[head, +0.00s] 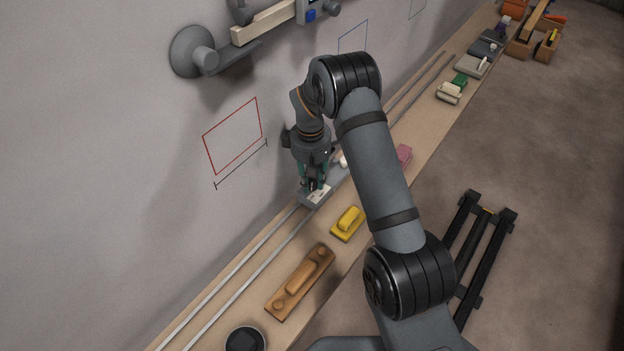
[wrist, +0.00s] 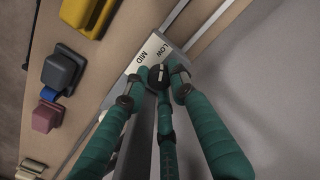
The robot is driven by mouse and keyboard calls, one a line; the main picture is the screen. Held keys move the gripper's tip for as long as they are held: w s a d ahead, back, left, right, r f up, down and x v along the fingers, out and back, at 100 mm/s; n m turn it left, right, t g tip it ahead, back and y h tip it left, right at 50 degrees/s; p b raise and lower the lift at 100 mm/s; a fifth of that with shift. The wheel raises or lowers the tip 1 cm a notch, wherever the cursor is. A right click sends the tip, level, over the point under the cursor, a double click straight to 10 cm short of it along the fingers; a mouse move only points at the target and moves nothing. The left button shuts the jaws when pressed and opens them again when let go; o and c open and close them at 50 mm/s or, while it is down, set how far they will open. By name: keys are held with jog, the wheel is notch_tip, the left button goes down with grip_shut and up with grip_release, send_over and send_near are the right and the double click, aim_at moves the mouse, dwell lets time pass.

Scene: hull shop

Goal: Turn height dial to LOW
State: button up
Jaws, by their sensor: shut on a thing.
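The height dial (wrist: 158,73) is a small dark knob with a pale mark, on a light panel (wrist: 142,66) printed with LOW and MID. In the head view, the grey dial unit (head: 318,198) sits on the rails along the bench. My gripper (head: 314,183) points down onto it. In the wrist view, the teal-covered fingers of my gripper (wrist: 157,82) are closed around the dial. LOW lies just beyond the knob, with MID to its left. I cannot tell for certain which label the pale mark points at. The fingers hide the rest of the panel.
The bench (head: 237,297) runs along the grey wall. A yellow block (head: 348,223), a wooden tool (head: 300,282) and a black round pot (head: 246,339) stand near the dial unit. A pink block (head: 403,155) is beyond my arm. A wall bracket (head: 197,54) juts out at upper left.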

aim_at(311, 183)
grip_shut()
jog(key=shift+f+m+b, duration=0.1)
jog(key=shift+m+b, duration=0.3)
jog(key=shift+m, duration=0.1)
jog(key=o, duration=0.8)
grip_release()
jog(key=shift+o, duration=0.2)
notch_tip(311, 183, up, 12)
jog(key=shift+a, duration=0.15)
jog(key=shift+s, duration=0.1)
